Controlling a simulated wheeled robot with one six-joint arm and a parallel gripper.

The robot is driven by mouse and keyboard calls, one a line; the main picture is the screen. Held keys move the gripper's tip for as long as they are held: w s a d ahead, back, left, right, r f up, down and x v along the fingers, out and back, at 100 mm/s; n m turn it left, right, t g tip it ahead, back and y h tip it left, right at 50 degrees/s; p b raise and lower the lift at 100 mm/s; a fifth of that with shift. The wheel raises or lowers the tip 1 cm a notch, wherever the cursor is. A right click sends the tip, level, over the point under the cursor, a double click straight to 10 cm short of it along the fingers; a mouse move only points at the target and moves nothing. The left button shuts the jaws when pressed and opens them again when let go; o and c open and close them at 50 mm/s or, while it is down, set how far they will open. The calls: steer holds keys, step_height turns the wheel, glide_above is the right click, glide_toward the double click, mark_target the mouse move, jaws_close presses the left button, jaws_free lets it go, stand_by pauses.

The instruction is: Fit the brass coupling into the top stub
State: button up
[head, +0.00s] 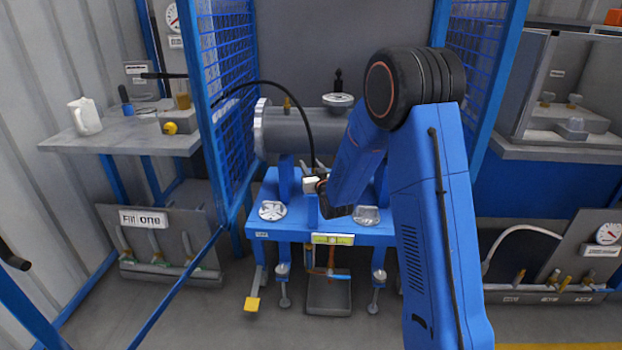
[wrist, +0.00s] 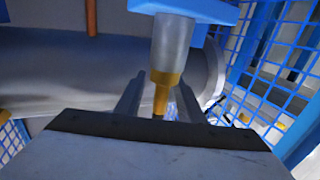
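My gripper (head: 314,178) is low in front of the grey flanged shell (head: 310,130), partly hidden by my arm in the head view. In the wrist view my two grey fingers (wrist: 160,100) stand apart. Between them in the picture shows a brass piece (wrist: 164,88), likely the coupling, on a grey cylindrical body (wrist: 172,45). Gaps show on both sides of the brass; I cannot tell its depth relative to the fingertips. A small brass fitting (head: 287,103) stands upright on top of the shell, left of a pale disc (head: 338,100). I cannot tell whether it is the top stub.
The shell rests on a blue stand (head: 263,234) with pale round plates on it. Blue mesh panels (head: 228,90) flank it. A black hose (head: 300,108) arcs over the shell towards my gripper. A side shelf (head: 110,140) holds a white jug (head: 85,116).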

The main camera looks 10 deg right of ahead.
steer(key=shift+c, duration=0.7)
jaws_close()
